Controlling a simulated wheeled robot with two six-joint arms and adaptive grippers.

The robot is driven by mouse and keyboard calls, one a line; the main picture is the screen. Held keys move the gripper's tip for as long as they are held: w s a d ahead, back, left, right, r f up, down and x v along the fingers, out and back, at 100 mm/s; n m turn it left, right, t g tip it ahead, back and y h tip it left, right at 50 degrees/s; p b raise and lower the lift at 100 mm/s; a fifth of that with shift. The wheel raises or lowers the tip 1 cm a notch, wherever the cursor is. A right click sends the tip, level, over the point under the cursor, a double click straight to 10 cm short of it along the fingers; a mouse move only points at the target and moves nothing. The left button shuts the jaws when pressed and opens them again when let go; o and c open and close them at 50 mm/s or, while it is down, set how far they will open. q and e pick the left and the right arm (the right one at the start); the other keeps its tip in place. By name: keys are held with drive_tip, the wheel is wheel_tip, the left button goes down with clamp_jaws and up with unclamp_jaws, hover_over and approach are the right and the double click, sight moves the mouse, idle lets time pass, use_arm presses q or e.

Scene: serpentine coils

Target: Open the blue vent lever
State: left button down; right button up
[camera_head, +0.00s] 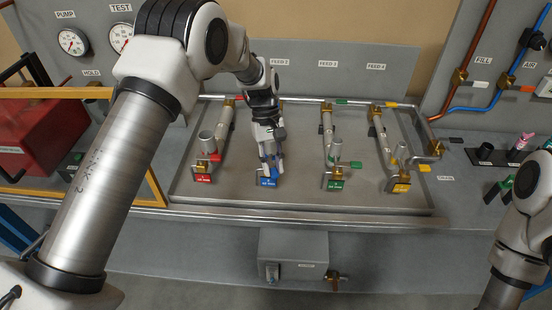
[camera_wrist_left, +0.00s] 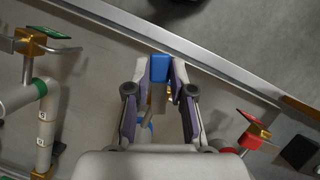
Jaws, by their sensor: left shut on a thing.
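My left gripper (camera_head: 269,169) reaches down from above onto the second coil from the left, at the blue vent fitting (camera_head: 267,182) near the tray's front edge. In the left wrist view the fingertips (camera_wrist_left: 161,75) are shut on the blue vent lever (camera_wrist_left: 159,68), one on each side of it. The gripper hides most of this coil and the valve body under the lever. My right arm shows at the right edge, but its gripper is not in view.
Red (camera_head: 204,178), green (camera_head: 335,184) and yellow (camera_head: 401,188) vent fittings stand on neighbouring coils along the same tray (camera_head: 300,209). Pipes run behind them. A grey box (camera_head: 293,250) hangs below the bench front. A yellow frame (camera_head: 150,180) stands at left.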

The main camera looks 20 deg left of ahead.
use_arm(q)
drive_tip(key=shift+s+a+f+m+g+y+p, duration=0.15)
drive_tip(key=shift+a+m+y, duration=0.1)
drive_tip(key=shift+m, duration=0.5)
drive_tip(key=shift+s+a+r+m+g+y+p, duration=0.1)
drive_tip(key=shift+a+m+g+y, duration=0.15)
drive_tip(key=shift+m, duration=0.45)
drive_tip(key=shift+s+a+f+m+g+y+p, duration=0.15)
drive_tip(key=shift+m+y, duration=0.15)
drive_tip(key=shift+m, duration=0.45)
drive_tip(key=c, duration=1)
unclamp_jaws()
drive_tip(key=shift+r, duration=0.1)
drive_tip(key=v, duration=1.2)
